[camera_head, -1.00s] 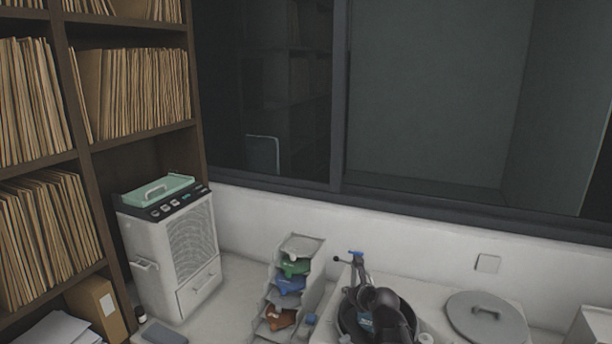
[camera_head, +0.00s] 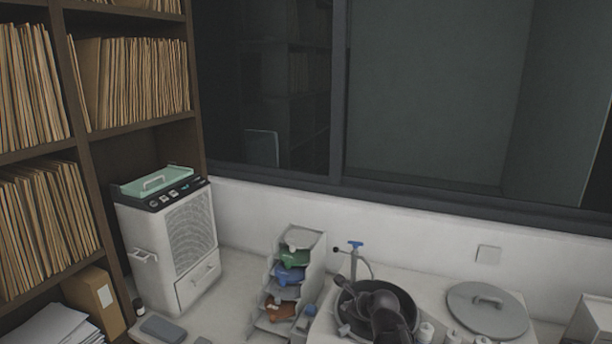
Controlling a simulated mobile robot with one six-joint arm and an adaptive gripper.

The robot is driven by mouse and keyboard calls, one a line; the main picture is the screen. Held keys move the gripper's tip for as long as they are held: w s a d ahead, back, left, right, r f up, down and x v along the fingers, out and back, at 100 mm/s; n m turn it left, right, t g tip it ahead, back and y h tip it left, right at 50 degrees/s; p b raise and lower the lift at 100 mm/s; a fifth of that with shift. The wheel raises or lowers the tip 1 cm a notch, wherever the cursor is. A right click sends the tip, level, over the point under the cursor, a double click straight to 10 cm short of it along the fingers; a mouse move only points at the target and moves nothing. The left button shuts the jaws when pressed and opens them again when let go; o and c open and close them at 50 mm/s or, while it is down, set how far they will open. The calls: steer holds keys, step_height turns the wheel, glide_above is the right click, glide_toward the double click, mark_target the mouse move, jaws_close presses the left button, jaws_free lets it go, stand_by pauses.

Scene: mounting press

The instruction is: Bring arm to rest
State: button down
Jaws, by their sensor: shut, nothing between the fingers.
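My dark arm rises from the bottom edge in front of a round black basin (camera_head: 409,300) on the white bench. My gripper (camera_head: 352,314) is at the arm's end, low over the basin's left side. It is small and dark against the basin, and its fingers are hard to make out. It looks shut and empty. A thin post with a blue handle (camera_head: 355,245) stands behind the basin, apart from my gripper.
A tiered rack (camera_head: 290,285) with coloured packets stands left of the basin. A round grey lid (camera_head: 487,308) lies to the right, with small white bottles (camera_head: 426,332) in front. A white cabinet unit (camera_head: 172,245) stands beside the shelf (camera_head: 140,132).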

steer(key=s+d+f+n+g+h+b, duration=0.2)
steer(key=s+f+n+g+b, duration=0.2)
steer(key=s+f+n+b, duration=0.3)
steer(key=s+d+f+n+g+h+b, duration=0.2)
steer(key=s+f+n+b, duration=0.5)
steer(key=f+n, duration=0.7)
steer(key=s+d+n+g, duration=0.1)
steer(key=s+n+g, duration=0.1)
steer(key=n, duration=0.1)
steer(key=shift+s+d+f+n+g, duration=0.2)
steer(key=shift+s+f+n+g, duration=0.05)
steer(key=shift+n+g, duration=0.15)
